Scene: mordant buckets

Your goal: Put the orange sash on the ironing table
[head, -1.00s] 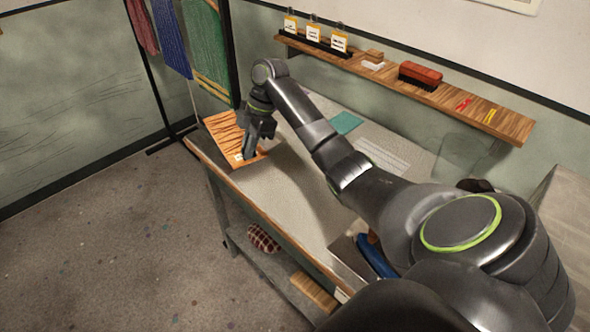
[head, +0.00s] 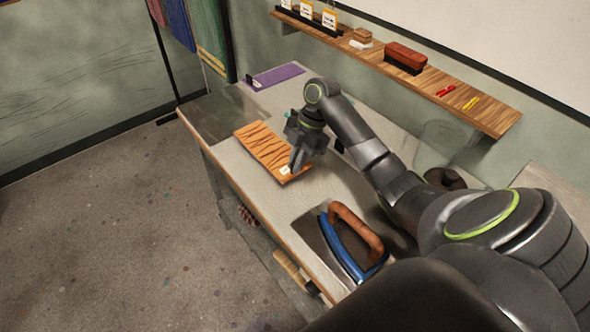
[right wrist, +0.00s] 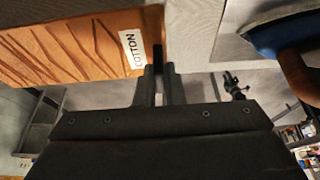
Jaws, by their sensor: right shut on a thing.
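The orange sash (head: 266,146) is a flat, wood-brown-striped orange strip with a white label. It shows large in the right wrist view (right wrist: 70,40), where the label reads COTTON. My right gripper (head: 294,167) is shut on its near end, beside the label; the fingers (right wrist: 158,75) also show in the right wrist view. The sash is over the pale top of the ironing table (head: 262,205); I cannot tell whether it touches the surface. My left gripper is not in view.
A blue iron with a brown handle (head: 350,246) stands on the table's near part. A purple cloth (head: 276,76) lies at the far end. A wall shelf (head: 480,112) holds a brush (head: 406,57) and cards. Pale tabletop is free between sash and iron.

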